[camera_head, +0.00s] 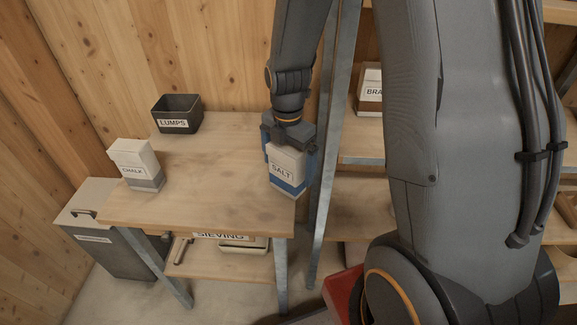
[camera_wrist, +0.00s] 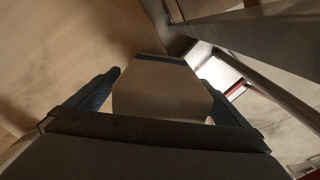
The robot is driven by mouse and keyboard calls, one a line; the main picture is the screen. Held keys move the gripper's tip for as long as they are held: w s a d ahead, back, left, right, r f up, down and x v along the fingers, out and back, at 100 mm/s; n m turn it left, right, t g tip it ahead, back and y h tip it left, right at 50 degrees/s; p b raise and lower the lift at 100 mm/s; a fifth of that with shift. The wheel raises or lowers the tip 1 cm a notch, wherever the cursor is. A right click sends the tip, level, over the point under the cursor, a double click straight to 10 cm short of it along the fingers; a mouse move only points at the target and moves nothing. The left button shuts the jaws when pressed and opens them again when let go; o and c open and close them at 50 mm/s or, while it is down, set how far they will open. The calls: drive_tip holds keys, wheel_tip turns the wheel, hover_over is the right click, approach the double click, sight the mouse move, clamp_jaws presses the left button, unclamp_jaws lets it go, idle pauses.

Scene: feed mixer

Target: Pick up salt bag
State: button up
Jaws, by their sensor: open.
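The salt bag (camera_head: 287,170) is a white and blue pack labelled SALT. It stands at the right end of the wooden table in the head view. My gripper (camera_head: 289,152) is at the bag from above, with a finger on either side of its upper part. In the wrist view the bag's pale top (camera_wrist: 160,95) lies between the two open fingers of my gripper (camera_wrist: 160,92). The fingers appear apart from the bag's sides; any contact is hard to tell. The bag's lower back is hidden.
A chalk bag (camera_head: 136,164) stands at the table's left, and a black LUMPS bin (camera_head: 177,113) at the back. The table (camera_head: 205,190) is clear between them. A metal post (camera_head: 330,130) rises close to the right of the salt bag. A grey lidded bin (camera_head: 92,235) stands lower left.

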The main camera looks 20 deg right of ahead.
drive_tip(key=shift+f, duration=1.45)
drive_tip(key=c, duration=1.8)
drive_tip(key=shift+r, duration=0.1)
